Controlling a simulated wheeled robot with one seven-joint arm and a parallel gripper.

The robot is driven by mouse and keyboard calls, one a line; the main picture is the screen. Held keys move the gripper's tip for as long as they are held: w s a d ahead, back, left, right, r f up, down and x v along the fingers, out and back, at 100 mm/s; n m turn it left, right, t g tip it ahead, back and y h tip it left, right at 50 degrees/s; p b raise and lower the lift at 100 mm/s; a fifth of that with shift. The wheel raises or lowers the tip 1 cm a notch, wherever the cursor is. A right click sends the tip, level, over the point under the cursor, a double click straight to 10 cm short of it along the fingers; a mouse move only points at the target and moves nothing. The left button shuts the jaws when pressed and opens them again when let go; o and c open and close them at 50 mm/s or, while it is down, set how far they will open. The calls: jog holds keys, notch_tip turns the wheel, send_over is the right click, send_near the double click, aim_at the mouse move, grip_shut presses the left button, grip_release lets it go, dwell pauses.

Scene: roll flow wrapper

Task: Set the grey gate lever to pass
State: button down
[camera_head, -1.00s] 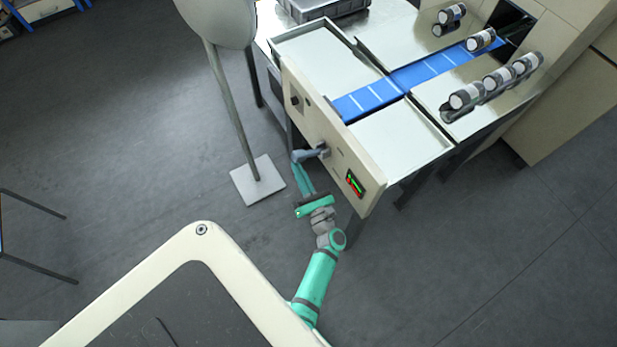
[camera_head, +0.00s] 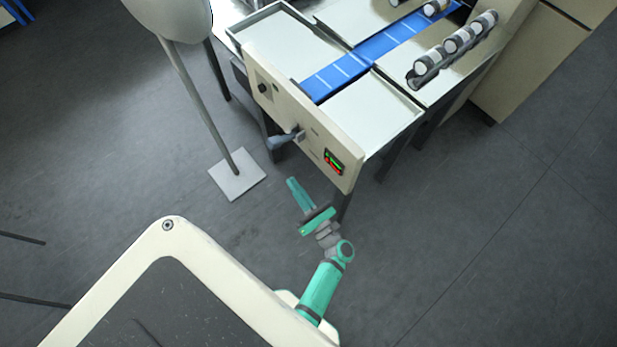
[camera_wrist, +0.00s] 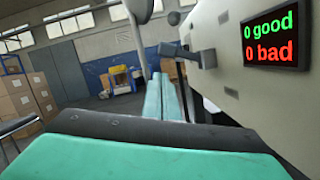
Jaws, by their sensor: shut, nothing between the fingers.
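The grey gate lever (camera_head: 283,140) sticks out from the front panel (camera_head: 318,140) of the wrapper machine, its handle pointing left in the head view. In the wrist view the lever (camera_wrist: 188,54) runs from its mount on the panel to a dark grip end at the left. My gripper (camera_head: 291,181) is shut and empty, in front of the panel and below the lever, apart from it. Its green fingers (camera_wrist: 163,88) reach forward in the wrist view, with the lever just beyond and above them. A small display (camera_wrist: 271,41) reads "0 good" and "0 bad".
A blue belt (camera_head: 345,68) crosses the machine's top, with several dark rolls with white ends (camera_head: 458,40) beside it. A black knob (camera_head: 263,88) sits left on the panel. A stand with a square base (camera_head: 238,176) is left of the machine. Open floor lies around my arm.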

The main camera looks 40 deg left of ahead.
jog(key=v, duration=0.8)
jog(key=shift+f, duration=0.1)
